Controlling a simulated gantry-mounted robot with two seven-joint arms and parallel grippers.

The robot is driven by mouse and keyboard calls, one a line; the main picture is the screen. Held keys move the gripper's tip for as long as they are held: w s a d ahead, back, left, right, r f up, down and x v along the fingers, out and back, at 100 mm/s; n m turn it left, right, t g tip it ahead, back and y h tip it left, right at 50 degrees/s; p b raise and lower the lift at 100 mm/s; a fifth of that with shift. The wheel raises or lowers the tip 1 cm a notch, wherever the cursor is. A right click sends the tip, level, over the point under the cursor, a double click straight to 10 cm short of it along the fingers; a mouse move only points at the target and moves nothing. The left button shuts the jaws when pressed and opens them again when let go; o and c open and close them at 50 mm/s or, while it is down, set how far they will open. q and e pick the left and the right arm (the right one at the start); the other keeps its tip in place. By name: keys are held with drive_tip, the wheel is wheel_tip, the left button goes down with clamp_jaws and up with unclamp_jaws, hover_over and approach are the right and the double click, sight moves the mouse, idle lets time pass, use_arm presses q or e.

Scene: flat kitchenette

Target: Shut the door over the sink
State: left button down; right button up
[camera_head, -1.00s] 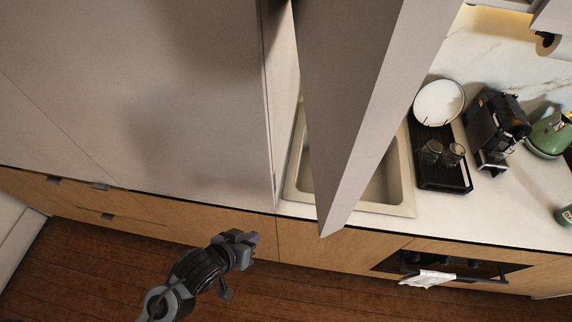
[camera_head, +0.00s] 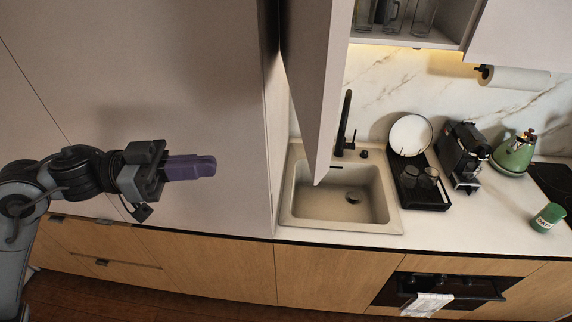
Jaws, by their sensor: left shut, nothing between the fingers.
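The door over the sink (camera_head: 312,75) is a pale grey panel. It stands open, sticking out from the upper cabinets, with its lower corner over the sink (camera_head: 300,205). Behind its right edge an open shelf (camera_head: 405,40) with glasses shows. My left gripper (camera_head: 212,166) has purple fingers, shut and empty. It is in front of the tall cabinet, left of the door and apart from it, pointing right. My right gripper is not in view.
The tall pale cabinet (camera_head: 190,70) fills the left. A black faucet (camera_head: 345,120) rises behind the sink.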

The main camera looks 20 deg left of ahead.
use_arm(q)
drive_tip(key=r, duration=0.1)
drive_tip(key=p, duration=0.6)
approach(307, 153)
drive_tip(key=x, duration=0.5)
drive_tip(key=shift+w+d, duration=0.1)
drive_tip(key=shift+d, duration=0.1)
drive_tip(key=shift+w+d, duration=0.35)
drive_tip(key=shift+d, duration=0.2)
drive_tip(key=shift+f, duration=0.1)
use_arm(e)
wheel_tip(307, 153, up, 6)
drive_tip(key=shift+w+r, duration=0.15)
